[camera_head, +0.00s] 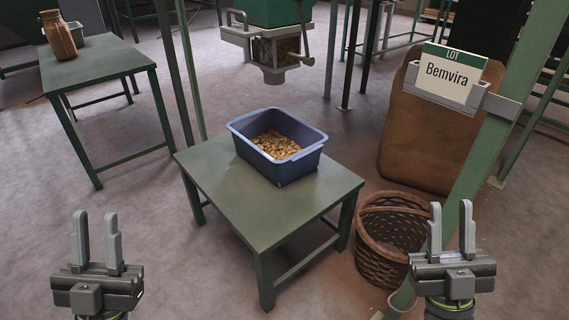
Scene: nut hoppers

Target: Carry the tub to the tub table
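A blue rectangular tub (305,154) holding a layer of tan nuts (275,144) stands upright on a low green table (240,213) in the middle of the view. My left gripper (97,240) is at the lower left, fingers up and apart, empty. My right gripper (450,228) is at the lower right, also with its fingers apart and empty. Both grippers are clear of the tub. Another green table (95,66) stands at the upper left; I cannot tell which table is the tub table.
A hopper outlet (273,50) hangs above and behind the tub. A brown jar (58,35) and a grey container (75,34) stand on the left table. A wicker basket (390,240), a brown sack (425,140) and a green post holding a "Bemvira" lot card (448,76) are at right.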

